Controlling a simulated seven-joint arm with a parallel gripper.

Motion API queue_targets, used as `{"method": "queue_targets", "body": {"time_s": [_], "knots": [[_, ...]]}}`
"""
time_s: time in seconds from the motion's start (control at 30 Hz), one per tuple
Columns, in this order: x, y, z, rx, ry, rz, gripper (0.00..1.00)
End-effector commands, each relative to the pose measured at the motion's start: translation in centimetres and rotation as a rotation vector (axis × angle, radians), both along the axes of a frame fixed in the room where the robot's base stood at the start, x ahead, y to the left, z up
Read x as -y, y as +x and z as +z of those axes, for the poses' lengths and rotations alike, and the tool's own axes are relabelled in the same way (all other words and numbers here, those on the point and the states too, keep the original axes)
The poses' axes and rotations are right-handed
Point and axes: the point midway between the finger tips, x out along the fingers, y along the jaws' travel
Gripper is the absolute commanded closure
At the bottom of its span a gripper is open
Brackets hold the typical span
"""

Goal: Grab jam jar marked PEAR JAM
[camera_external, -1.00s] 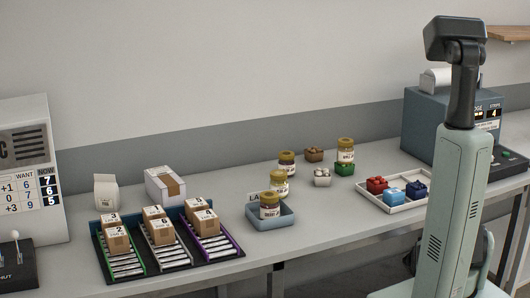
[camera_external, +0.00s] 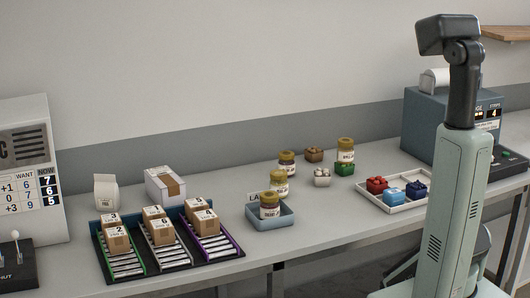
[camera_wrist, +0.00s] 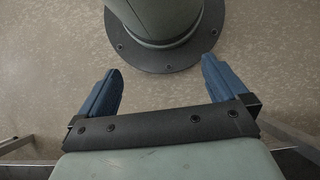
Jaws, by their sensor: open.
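Several jam jars with yellowish lids stand on the bench in the external view. One jar (camera_external: 270,208) is in a small blue tray (camera_external: 284,219), another jar (camera_external: 279,184) is just behind it, and a darker jar (camera_external: 287,165) stands further back. One more jar (camera_external: 346,152) is at the green box to the right. Their labels are too small to read, so I cannot tell which is PEAR JAM. My gripper (camera_wrist: 160,65) is open and empty in the wrist view, its blue fingers wide apart over the floor by my base. No jar is near it there.
A rack of cartons (camera_external: 162,262) lies left of the jars. A white tray (camera_external: 402,205) of coloured blocks is at the right, near a blue-grey machine (camera_external: 421,135). Small brown (camera_external: 314,155) and white (camera_external: 322,178) boxes stand near the jars. Bare bench lies between trays.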

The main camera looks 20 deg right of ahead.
Motion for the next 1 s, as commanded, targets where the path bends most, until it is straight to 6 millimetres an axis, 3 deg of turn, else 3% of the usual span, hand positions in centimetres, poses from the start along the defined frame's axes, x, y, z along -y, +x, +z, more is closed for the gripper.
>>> {"method": "queue_targets", "body": {"time_s": [0.5, 0.63, 0.77, 1.0], "knots": [[-0.4, -0.3, 0.0, -0.005, 0.003, -0.007, 0.03], [-1.3, -0.2, 0.0, -0.014, -0.003, -0.045, 0.03], [-4.0, -0.1, -0.1, -0.045, -0.026, -0.158, 0.03], [-11.5, -0.6, 0.5, -0.178, -0.106, -0.457, 0.03]]}}
